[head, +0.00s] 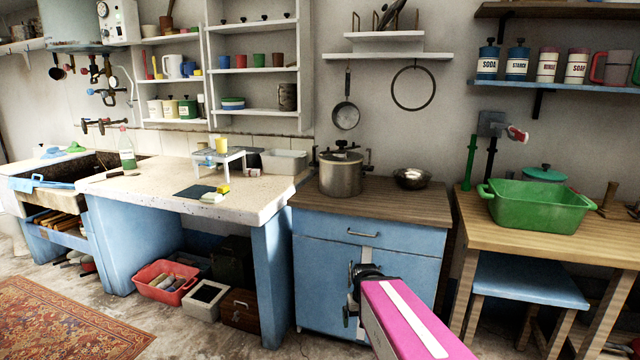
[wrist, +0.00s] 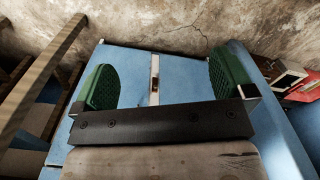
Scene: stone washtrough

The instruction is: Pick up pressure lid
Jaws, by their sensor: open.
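The pressure lid (head: 341,156) is a grey metal lid with dark fittings and a dark knob on top. It sits on a steel pot (head: 340,178) on the wooden top of the blue cabinet (head: 322,260) in the head view. My gripper (head: 349,294) is in front of the cabinet door, lower than the pot and apart from the lid. In the wrist view my gripper (wrist: 164,80) shows two green-padded fingers spread wide with nothing between them. The blue cabinet also shows there (wrist: 185,85). The lid and pot are not visible in the wrist view.
A metal bowl (head: 412,178) stands right of the pot, with bare wood around it. A frying pan (head: 346,114) hangs on the wall behind. The stone counter (head: 150,190) with a grey bin (head: 284,162) adjoins at left. A table with a green basin (head: 535,205) stands right.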

